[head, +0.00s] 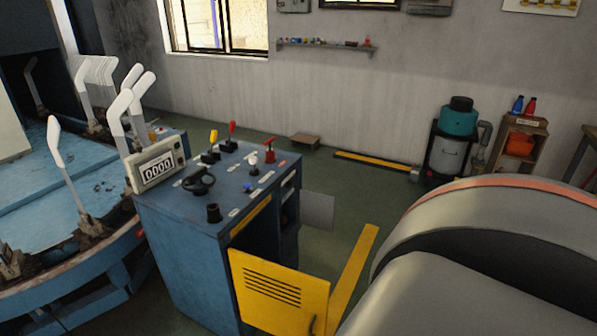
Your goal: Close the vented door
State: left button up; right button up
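The vented door (279,296) is a yellow panel with dark horizontal slots and a dark handle near its lower right corner. It stands open, swung out from the front of the blue control cabinet (178,255). The cabinet's opening shows dark beside it, under a yellow strip. Neither of my grippers is in the head view. A large grey rounded form, likely part of my own body, fills the lower right and hides the floor there.
The cabinet top carries levers, knobs and a counter display (157,168). A blue machine with white sock boards (55,142) stands at left. A grey panel (317,210) juts from the cabinet's right side. Yellow floor stripes (355,265) cross the green floor. A teal vacuum (455,140) stands far right.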

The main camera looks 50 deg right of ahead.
aim_at(274, 298)
jog(key=z, duration=1.35)
jog(key=k+j, duration=0.1)
jog(key=j, duration=0.2)
jog(key=k+j+z, duration=0.15)
jog(key=i+j, duration=0.05)
jog(key=j, duration=0.05)
